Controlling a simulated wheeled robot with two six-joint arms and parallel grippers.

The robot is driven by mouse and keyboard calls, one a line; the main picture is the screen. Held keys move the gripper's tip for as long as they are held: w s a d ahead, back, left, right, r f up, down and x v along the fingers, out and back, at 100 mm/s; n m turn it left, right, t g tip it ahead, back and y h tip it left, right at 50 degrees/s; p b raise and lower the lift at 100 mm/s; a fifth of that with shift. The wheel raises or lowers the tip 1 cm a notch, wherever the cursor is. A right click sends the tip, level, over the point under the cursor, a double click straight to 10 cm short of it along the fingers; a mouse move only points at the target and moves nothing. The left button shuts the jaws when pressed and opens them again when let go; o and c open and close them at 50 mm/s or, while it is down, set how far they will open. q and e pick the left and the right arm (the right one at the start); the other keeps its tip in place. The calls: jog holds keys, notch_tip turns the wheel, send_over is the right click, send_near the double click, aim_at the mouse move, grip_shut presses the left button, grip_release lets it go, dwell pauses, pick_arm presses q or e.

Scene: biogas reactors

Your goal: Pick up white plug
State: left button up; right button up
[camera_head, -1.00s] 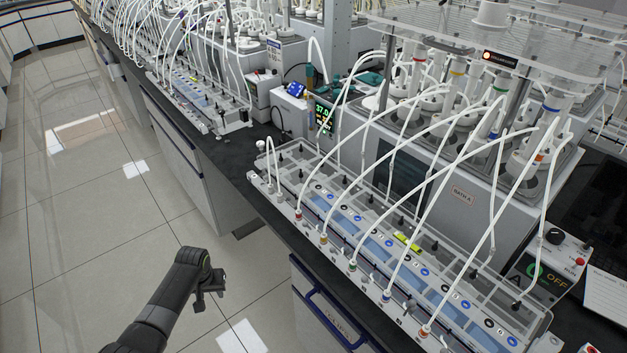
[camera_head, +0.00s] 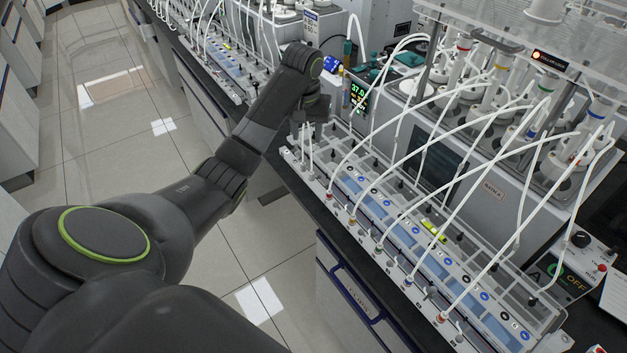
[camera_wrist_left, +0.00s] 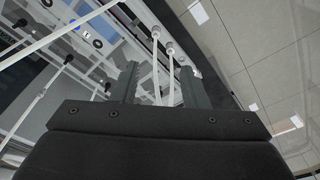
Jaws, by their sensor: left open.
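In the left wrist view, two round white ends on thin white stems lie between and just beyond the finger lines: one white plug-like end (camera_wrist_left: 155,32) and a second white end (camera_wrist_left: 170,48). I cannot tell which is the white plug. My left gripper (camera_wrist_left: 158,67) is open, with one dark finger on each side of the stems and nothing clamped. In the head view my left gripper (camera_head: 305,126) is over the left end of the clear tube rack (camera_head: 294,157). It hides the plug's top there; white stems show just below it. My right gripper is not in view.
White tubes arch from the rack to the bath unit (camera_head: 480,193) behind. A yellow-green vial (camera_head: 433,229) lies in the rack. A control box with a red button (camera_head: 572,262) stands at the right. The floor at left (camera_head: 110,140) is clear.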

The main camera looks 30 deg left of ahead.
pick_arm(q)
jog(key=b, duration=0.7)
send_near(312, 172)
jog(key=f, duration=0.1)
jog(key=shift+a+f+p, duration=0.25)
jog(key=shift+f, duration=0.25)
jog(key=shift+a+f+p, duration=0.25)
jog(key=shift+f, duration=0.85)
jog(key=f, duration=0.1)
jog(key=f+p, duration=0.1)
jog(key=f, duration=0.1)
jog(key=shift+w+d+f+p, duration=0.3)
jog(key=shift+f, duration=0.05)
jog(key=shift+a+f, duration=0.1)
jog(key=shift+f, duration=0.4)
grip_shut()
